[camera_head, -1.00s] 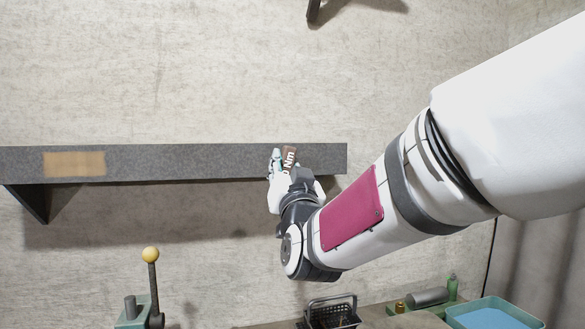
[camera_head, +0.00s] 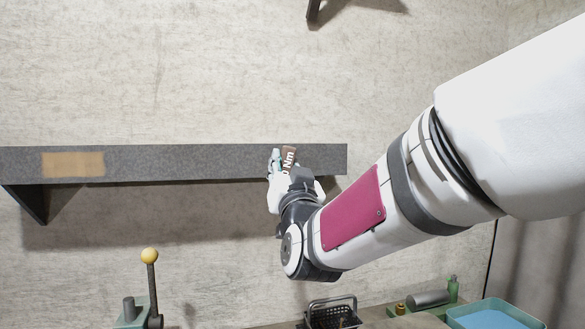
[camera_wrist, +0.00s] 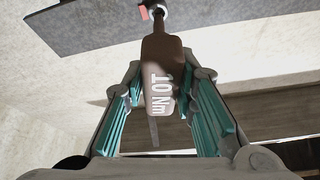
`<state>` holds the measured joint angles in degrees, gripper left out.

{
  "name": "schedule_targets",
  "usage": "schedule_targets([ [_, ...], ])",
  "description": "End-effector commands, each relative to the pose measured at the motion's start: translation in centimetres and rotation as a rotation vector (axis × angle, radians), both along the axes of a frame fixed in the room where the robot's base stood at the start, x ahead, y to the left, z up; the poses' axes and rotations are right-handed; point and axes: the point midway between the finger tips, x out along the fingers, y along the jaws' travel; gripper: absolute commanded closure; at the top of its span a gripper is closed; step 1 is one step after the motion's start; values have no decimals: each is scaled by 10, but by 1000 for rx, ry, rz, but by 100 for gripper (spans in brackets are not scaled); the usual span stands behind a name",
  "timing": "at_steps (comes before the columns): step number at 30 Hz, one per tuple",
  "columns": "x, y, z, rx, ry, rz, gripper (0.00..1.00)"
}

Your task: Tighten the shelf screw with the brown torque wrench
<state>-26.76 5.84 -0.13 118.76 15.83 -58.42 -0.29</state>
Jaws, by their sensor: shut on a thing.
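The brown torque wrench (camera_wrist: 165,60) is held between the teal-padded fingers of my gripper (camera_wrist: 163,92). I cannot tell how the head sits on the screw.
A tan patch (camera_head: 73,164) marks the shelf's left part, above a dark bracket (camera_head: 30,203). The wall above is mostly bare.

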Motion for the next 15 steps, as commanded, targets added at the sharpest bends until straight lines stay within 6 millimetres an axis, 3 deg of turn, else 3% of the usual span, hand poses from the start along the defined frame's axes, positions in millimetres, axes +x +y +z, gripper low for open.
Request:
schedule_targets([
  [15,14,4,0,0,-1,0,100],
])
